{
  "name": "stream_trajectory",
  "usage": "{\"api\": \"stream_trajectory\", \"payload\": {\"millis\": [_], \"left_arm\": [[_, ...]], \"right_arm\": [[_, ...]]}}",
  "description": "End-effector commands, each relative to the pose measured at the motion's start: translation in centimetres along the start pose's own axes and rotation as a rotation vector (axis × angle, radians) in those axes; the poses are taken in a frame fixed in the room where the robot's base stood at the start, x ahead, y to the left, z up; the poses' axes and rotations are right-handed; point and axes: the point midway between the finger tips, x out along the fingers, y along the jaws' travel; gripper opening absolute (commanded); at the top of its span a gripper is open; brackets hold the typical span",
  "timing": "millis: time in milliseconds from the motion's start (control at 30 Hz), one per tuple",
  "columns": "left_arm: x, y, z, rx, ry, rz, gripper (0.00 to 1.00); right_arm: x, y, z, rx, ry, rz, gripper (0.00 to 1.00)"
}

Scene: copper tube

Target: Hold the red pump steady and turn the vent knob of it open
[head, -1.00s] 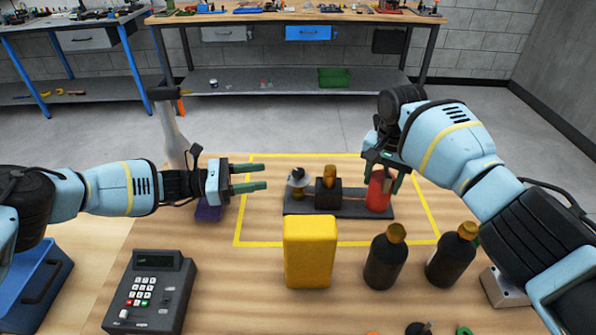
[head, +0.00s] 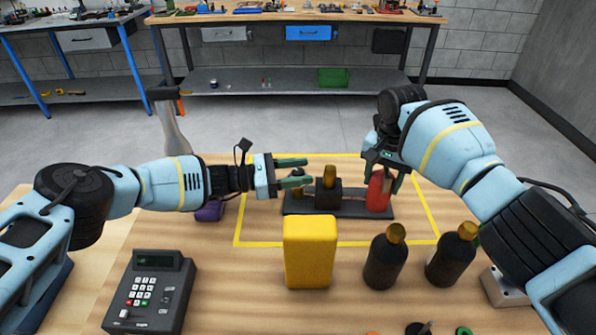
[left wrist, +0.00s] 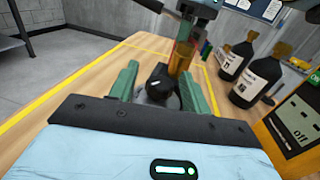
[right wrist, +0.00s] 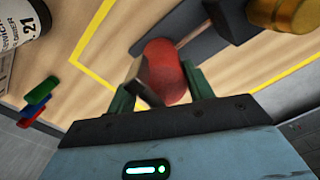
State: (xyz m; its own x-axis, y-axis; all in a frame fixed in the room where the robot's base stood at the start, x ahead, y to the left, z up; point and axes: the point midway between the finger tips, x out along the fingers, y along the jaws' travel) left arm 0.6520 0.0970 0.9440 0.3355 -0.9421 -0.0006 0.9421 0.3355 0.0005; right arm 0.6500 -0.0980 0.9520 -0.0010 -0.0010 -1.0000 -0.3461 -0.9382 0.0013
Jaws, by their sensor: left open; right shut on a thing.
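The pump is a dark base plate (head: 342,207) with a red cylinder (head: 378,192) at its right end and a dark block with a brass top (head: 329,180) in the middle. At its left end is a black knob (left wrist: 158,76), mostly hidden in the head view by my left gripper. My left gripper (head: 305,171) is open at the left end; in the left wrist view its fingers stand on either side of the knob. My right gripper (head: 388,172) is shut on the red cylinder, which shows between its fingers in the right wrist view (right wrist: 165,72).
A yellow box (head: 310,252) stands in front of the pump, with dark bottles (head: 385,258) (head: 452,255) to its right. A keypad device (head: 150,290) is at the front left. A purple item (head: 209,211) lies below my left wrist. Yellow tape (head: 240,225) frames the area.

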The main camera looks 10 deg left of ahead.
Motion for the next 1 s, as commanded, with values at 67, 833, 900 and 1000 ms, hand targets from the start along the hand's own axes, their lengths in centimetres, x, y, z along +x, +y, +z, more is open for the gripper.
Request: {"api": "stream_trajectory", "payload": {"millis": [67,833,900,1000], "left_arm": [[-0.02,-0.01,-0.01,0.000,0.000,0.000,0.44],[-0.09,-0.08,-0.10,-0.006,-0.007,0.180,0.05],[-0.11,-0.07,-0.15,-0.007,-0.007,0.227,0.05],[-0.02,-0.12,-0.17,-0.007,-0.007,0.283,0.05]], "right_arm": [[-0.01,-0.09,0.07,-0.001,-0.001,-0.001,0.00],[-0.02,-0.11,0.09,-0.004,-0.001,-0.001,0.00],[-0.02,-0.11,0.09,-0.004,-0.001,-0.001,0.00],[-0.02,-0.11,0.10,-0.005,-0.001,-0.001,0.00]]}}
